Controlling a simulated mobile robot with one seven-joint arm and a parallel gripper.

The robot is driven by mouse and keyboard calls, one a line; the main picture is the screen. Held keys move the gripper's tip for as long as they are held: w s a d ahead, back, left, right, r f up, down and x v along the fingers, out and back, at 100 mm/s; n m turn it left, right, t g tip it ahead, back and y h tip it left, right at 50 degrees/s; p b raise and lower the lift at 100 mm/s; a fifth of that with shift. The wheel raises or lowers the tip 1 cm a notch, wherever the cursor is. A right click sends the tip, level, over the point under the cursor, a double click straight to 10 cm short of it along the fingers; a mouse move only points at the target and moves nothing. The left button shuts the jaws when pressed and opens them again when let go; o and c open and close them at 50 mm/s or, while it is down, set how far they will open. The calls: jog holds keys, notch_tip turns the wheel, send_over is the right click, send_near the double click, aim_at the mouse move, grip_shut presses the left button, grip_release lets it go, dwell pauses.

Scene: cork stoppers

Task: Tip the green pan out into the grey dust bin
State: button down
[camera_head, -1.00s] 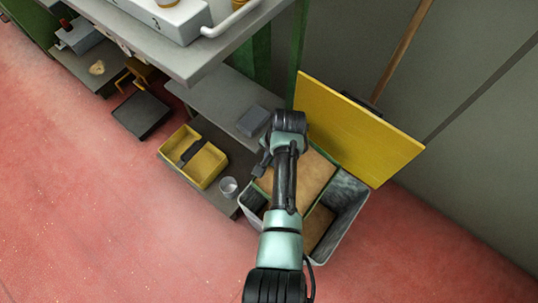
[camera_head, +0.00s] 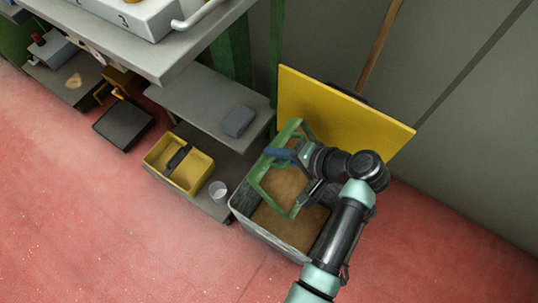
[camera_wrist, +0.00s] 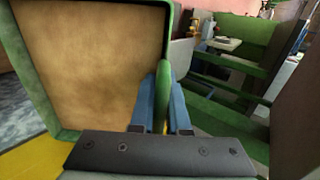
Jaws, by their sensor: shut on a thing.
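The green pan (camera_head: 298,207) is steeply tilted above the grey dust bin (camera_head: 262,239). My gripper (camera_head: 280,154) is shut on the pan's green rim. In the wrist view the blue fingers (camera_wrist: 161,105) pinch the rim, and the pan's brown face (camera_wrist: 88,65) fills the left side. I cannot tell whether that face is bare or coated. Brown material (camera_head: 290,229) lies in the bin below the pan. The pan and my arm hide part of the bin's inside.
A yellow board (camera_head: 335,112) stands behind the bin, with a wooden handle (camera_head: 383,40) against the wall. Left of the bin are a low shelf with a yellow tray (camera_head: 160,153) and a clear cup (camera_head: 217,190). Red floor is free in front.

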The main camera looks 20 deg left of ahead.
jog(key=d+y+b, duration=0.1)
jog(key=s+d+r+t+y+b, duration=0.1)
jog(key=d, duration=0.1)
jog(key=d+y+b, duration=0.1)
jog(key=d+y, duration=0.1)
jog(key=shift+s+r, duration=0.2)
jog(key=shift+s, duration=0.1)
jog(key=shift+a+r+p, duration=0.1)
jog(key=shift+r+p, duration=0.15)
jog(key=shift+p, duration=0.7)
dwell(0.8)
jog(key=shift+a+f+p, duration=0.1)
jog(key=shift+p, duration=0.35)
jog(key=shift+w+a+p, duration=0.1)
jog(key=shift+a+p, duration=0.4)
jog(key=shift+p, duration=0.05)
jog(key=a+h+p, duration=0.1)
jog(key=w+a+h+p, duration=0.1)
jog(key=shift+a+f+g+h, duration=0.15)
jog(key=shift+a+g+h, duration=0.15)
jog(key=shift+a, duration=0.1)
jog(key=w+a+f+g+h+b, duration=0.1)
jog(key=a+f+h, duration=0.2)
jog(key=f+h, duration=0.2)
jog(key=w+a+f+g+h+b, duration=0.1)
jog(key=a+f+g+h+b, duration=0.1)
jog(key=f+h, duration=0.4)
jog(key=shift+w+a+f+g, duration=0.15)
jog(key=shift+a+f+g, duration=0.15)
jog(key=shift+a+f, duration=0.4)
